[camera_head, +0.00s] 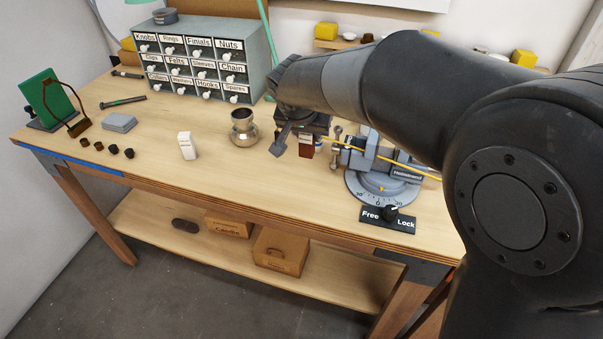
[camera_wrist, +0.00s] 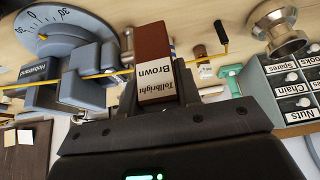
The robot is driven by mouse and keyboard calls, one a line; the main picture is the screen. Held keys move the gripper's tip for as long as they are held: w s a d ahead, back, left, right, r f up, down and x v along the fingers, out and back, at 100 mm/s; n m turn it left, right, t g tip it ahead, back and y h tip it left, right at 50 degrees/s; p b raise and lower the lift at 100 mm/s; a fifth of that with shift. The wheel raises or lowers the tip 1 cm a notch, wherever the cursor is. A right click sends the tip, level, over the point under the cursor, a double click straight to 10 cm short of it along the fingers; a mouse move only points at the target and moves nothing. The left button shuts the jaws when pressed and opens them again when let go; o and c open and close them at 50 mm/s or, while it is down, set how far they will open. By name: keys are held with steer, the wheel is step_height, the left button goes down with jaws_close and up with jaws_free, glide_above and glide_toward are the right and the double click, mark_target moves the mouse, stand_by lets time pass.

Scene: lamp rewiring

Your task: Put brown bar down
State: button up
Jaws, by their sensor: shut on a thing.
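The brown bar (camera_wrist: 153,52) is a small block with brown sides and a pale label face reading "Tollbright Brown". My gripper (camera_wrist: 158,92) is shut on it, with the fingers on either side of its lower part in the wrist view. In the head view the bar (camera_head: 306,146) shows below my gripper (camera_head: 299,136), left of the grey vise. I cannot tell whether its end touches the bench. A white bar (camera_head: 187,146) stands upright on the wooden bench (camera_head: 240,182), left of my gripper.
The grey vise (camera_head: 381,187) with a dial holds a thin yellow rod close to the bar. A metal cup (camera_head: 243,130) stands left of my gripper. A labelled drawer cabinet (camera_head: 205,62) is behind. Bare bench lies in front of the cup and white bar.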

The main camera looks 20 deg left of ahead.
mark_target(312, 153)
steer(key=f, duration=0.3)
steer(key=d+f, duration=0.1)
steer(key=f, duration=0.1)
steer(key=shift+f, duration=2.5)
steer(key=shift+f, duration=0.15)
steer(key=o, duration=1)
